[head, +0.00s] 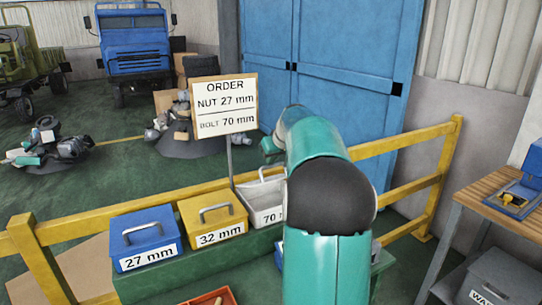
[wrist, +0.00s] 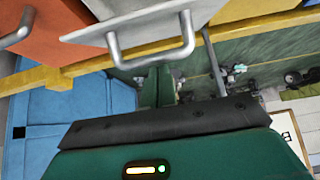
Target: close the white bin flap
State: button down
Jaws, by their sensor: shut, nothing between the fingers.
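The white bin (head: 262,212), labelled "70", stands on the green bench at the right of the yellow bin, its right side hidden by my arm. Its handle and upper edge show, but I cannot tell from the head view how far its flap stands open. In the wrist view the white flap (wrist: 90,37) fills the upper middle, tilted, with its grey bar handle hanging toward my gripper. My gripper (wrist: 158,78) is shut and empty, its green fingertips just below that handle in the picture; contact is unclear. The gripper is hidden behind my arm in the head view.
A blue bin (head: 143,232) labelled 27 mm and a yellow bin (head: 212,209) labelled 32 mm stand left, lids down. An order sign (head: 220,104) rises behind the bins. A yellow rail (head: 400,139) runs behind. An orange flap (wrist: 40,40) is beside the white one.

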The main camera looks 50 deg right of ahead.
jog(key=shift+s+a+f+t, duration=0.15)
jog(key=shift+s+f+t, duration=0.4)
jog(key=shift+s, duration=0.1)
jog(key=s+a+f, duration=0.1)
jog(key=s+f, duration=0.3)
jog(key=f, duration=0.2)
jog(key=shift+a+f, duration=0.15)
jog(key=shift+a, duration=0.05)
jog(key=shift+f, duration=0.1)
jog(key=v, duration=1.2)
jog(key=shift+a, duration=0.15)
jog(key=shift+f, duration=0.1)
